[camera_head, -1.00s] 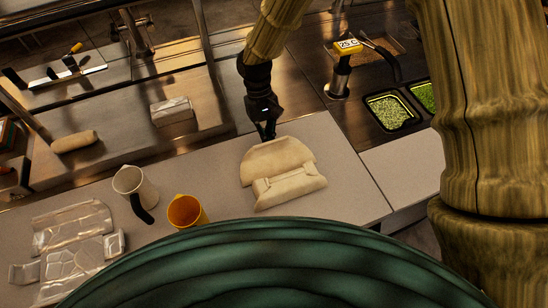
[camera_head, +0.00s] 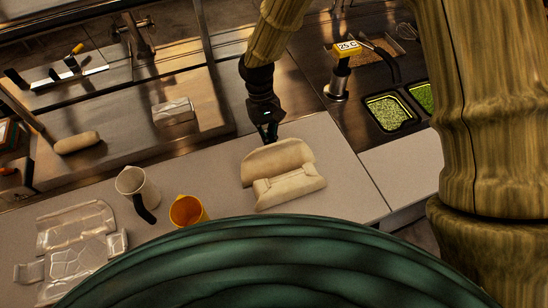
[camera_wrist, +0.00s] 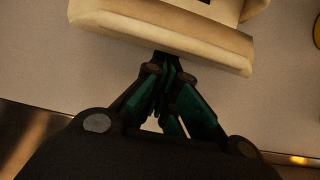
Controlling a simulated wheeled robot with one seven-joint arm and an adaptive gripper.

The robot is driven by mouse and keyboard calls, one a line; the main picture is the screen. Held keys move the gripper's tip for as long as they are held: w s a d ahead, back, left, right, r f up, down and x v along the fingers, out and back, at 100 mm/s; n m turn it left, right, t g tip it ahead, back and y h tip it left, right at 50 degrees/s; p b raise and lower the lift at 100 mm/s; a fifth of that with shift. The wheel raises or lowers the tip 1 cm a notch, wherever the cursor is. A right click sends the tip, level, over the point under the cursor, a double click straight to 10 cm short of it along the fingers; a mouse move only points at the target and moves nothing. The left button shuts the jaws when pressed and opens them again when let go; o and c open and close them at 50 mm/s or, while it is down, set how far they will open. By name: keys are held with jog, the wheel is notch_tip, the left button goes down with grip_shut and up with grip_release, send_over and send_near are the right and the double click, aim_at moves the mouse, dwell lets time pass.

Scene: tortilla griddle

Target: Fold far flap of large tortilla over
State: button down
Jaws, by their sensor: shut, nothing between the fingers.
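The large tortilla (camera_head: 292,188) lies on the pale counter in the head view, partly folded, with folded layers on its near side. Its far flap (camera_head: 273,160) is a broad rounded piece on the far side; I cannot tell how far it is raised. In the wrist view the tortilla's thick pale edge (camera_wrist: 165,38) crosses the top of the picture. My gripper (camera_head: 270,139) points down at the tortilla's far edge. In the wrist view my gripper (camera_wrist: 165,66) is shut and empty, its tips right by that edge; contact is unclear.
A white mug (camera_head: 137,186) and an orange mug (camera_head: 187,210) stand left of the tortilla. Clear wrapped packs (camera_head: 72,250) lie at far left. Green-filled pans (camera_head: 390,112) and a yellow 25 C display (camera_head: 348,48) are at right. The counter (camera_head: 345,190) right of the tortilla is bare.

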aim_at(273, 152)
jog(key=shift+s, duration=0.15)
jog(key=shift+s+d+r+p, duration=0.2)
jog(key=shift+s+p, duration=0.1)
jog(key=shift+s, duration=0.1)
dwell(0.5)
jog(key=shift+s+d+r+p, duration=0.1)
jog(key=shift+s+r+p, duration=0.05)
jog(key=shift+s+p, duration=0.2)
jog(key=shift+s, duration=0.15)
jog(key=shift+s+d+r, duration=0.1)
jog(key=shift+s+d, duration=0.05)
jog(key=shift+s, duration=0.25)
jog(key=shift+s+p, duration=0.1)
jog(key=shift+p, duration=0.2)
